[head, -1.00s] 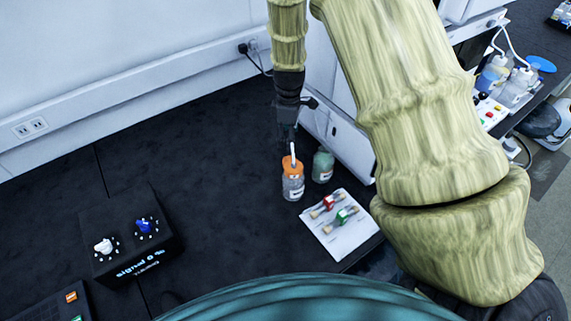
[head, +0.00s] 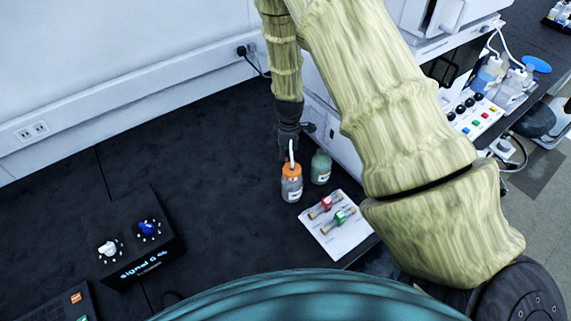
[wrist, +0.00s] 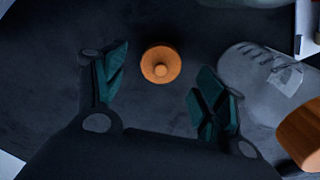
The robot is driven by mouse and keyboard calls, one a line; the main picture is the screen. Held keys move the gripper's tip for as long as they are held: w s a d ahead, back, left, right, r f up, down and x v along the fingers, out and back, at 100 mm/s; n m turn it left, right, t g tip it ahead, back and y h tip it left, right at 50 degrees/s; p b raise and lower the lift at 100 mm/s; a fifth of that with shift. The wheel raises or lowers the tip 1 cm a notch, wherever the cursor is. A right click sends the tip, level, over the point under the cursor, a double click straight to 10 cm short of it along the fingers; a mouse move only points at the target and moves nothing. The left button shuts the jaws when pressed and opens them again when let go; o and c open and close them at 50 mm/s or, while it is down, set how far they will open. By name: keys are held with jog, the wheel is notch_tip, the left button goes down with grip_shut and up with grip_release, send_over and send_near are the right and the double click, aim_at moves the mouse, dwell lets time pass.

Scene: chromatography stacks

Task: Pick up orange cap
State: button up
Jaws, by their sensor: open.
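A small round orange cap (wrist: 161,64) with a raised centre knob lies on the dark bench in the wrist view. My gripper (wrist: 160,88) is open and empty, with its dark green finger pads on either side of the cap's line. The cap shows between and slightly beyond the fingertips in the picture, apparently untouched. In the head view my gripper (head: 288,146) is low behind the orange-topped bottle (head: 291,188). The loose cap cannot be made out there.
The orange-topped bottle (wrist: 255,80) stands close to my right finger in the wrist view. A green bottle (head: 321,169) stands beside it. A white sheet with small parts (head: 350,240) lies nearer. A black control box (head: 155,260) is at left; open bench lies between.

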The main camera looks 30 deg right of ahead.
jog(key=shift+s+f+p, duration=0.1)
jog(key=shift+f+p, duration=0.35)
jog(key=shift+f, duration=1.15)
jog(key=c, duration=0.9)
